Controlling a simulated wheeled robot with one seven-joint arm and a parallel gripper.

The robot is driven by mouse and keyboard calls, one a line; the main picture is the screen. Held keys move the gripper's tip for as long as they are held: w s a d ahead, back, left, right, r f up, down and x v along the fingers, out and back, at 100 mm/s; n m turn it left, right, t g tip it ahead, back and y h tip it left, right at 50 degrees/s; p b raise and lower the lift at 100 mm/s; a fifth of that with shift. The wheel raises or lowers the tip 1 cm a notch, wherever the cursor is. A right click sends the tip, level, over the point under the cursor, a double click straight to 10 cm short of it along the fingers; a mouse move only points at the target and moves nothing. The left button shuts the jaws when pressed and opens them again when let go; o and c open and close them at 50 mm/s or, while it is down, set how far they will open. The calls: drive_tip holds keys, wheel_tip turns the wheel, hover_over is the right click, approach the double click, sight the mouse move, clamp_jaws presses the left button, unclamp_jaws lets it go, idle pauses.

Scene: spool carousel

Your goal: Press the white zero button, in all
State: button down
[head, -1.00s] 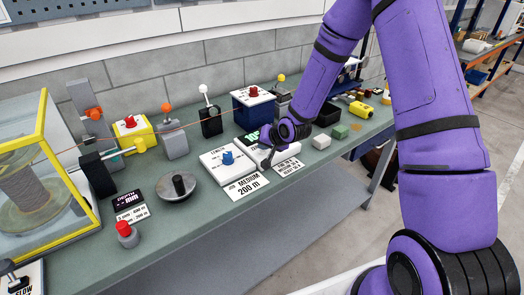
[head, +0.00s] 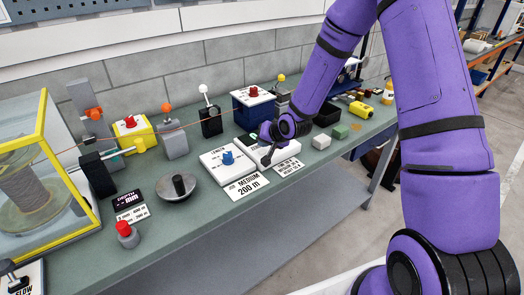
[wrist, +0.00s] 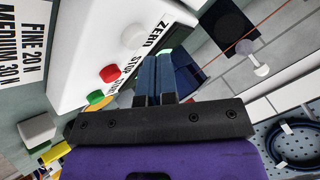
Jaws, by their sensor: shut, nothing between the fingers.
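The white zero button (wrist: 133,37) is a round cap on a white control panel (wrist: 75,50), beside the printed word ZERO. A red button (wrist: 108,73) sits next to it, with a green button (wrist: 97,98) further along. My gripper (wrist: 165,62) is shut and empty, its blue fingers over the panel's edge, to the right of the white button in the wrist view. I see no contact with the button, but the fingertips' height above the panel is hard to judge. In the head view my gripper (head: 266,158) is over the panel, and my wrist hides the buttons.
A white box with a blue knob (head: 228,157) stands left of the panel, with the MEDIUM 200 m card (head: 247,187) in front. A black post with a white ball (head: 203,89) stands behind. White and green blocks (head: 321,142) lie to the right.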

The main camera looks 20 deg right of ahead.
sight(264, 150)
drive_tip(key=shift+r, duration=0.25)
drive_tip(key=shift+r, duration=2.4)
drive_tip(key=s+d+r+n+g+h, duration=0.1)
drive_tip(key=s+d+r+h, duration=0.15)
drive_tip(key=s+r, duration=0.65)
drive_tip(key=s+d+r+n+g+h, duration=0.1)
drive_tip(key=s+d+r+n+h, duration=0.15)
drive_tip(key=s+r, duration=1.05)
drive_tip(key=s, duration=0.5)
drive_tip(key=s+d+r+g+y, duration=0.1)
drive_tip(key=s+r, duration=0.4)
drive_tip(key=s, duration=0.5)
drive_tip(key=shift+s+d+n, duration=0.15)
drive_tip(key=shift+s+n, duration=0.15)
drive_tip(key=shift+n, duration=0.05)
